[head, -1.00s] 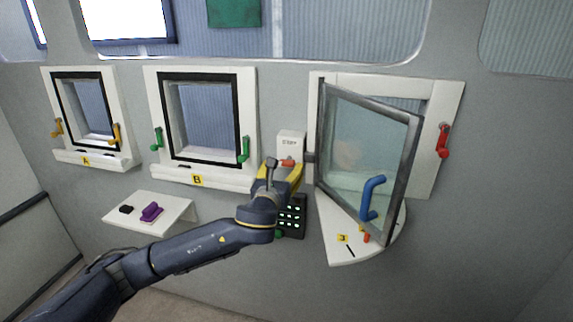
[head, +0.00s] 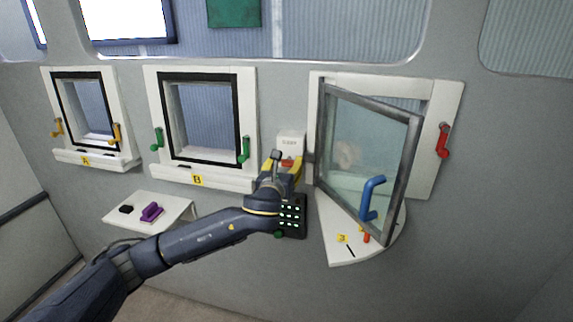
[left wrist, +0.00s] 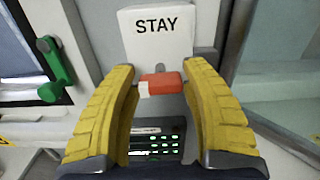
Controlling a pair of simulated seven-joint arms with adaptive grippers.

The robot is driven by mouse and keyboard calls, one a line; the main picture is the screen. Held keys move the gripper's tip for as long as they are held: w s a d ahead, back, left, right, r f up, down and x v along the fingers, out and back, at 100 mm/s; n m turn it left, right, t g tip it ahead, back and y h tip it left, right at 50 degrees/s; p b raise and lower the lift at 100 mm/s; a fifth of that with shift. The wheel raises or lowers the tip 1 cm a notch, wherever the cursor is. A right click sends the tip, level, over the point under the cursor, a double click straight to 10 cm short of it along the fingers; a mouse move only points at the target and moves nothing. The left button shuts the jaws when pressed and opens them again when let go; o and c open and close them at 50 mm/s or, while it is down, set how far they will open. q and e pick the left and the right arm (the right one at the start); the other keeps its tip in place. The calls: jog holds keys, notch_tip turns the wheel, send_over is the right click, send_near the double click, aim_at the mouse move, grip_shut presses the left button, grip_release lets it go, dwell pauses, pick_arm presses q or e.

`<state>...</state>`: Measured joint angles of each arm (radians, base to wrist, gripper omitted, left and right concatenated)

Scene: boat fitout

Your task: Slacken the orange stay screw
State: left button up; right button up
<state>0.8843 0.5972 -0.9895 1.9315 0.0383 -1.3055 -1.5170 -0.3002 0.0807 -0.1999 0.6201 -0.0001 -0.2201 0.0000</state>
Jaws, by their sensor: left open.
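The orange stay screw (left wrist: 165,83) is a short horizontal bar with a pale left end, below the white STAY plate (left wrist: 158,35) in the left wrist view. In the head view the screw (head: 287,162) is a small orange spot, partly covered by my gripper. My left gripper (left wrist: 160,76) is open, its yellow fingers on either side of the screw, with gaps visible on both sides. In the head view the left gripper (head: 282,171) is in front of the plate (head: 291,141). My right gripper is not in view.
A lit keypad (head: 292,215) sits just below the gripper. The open glass window (head: 365,150) with a blue handle (head: 371,197) swings out close on the right, above a white shelf (head: 338,250). A green latch (head: 244,149) of window B is close on the left.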

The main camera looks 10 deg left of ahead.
pick_arm(q)
grip_shut()
dwell(1.0)
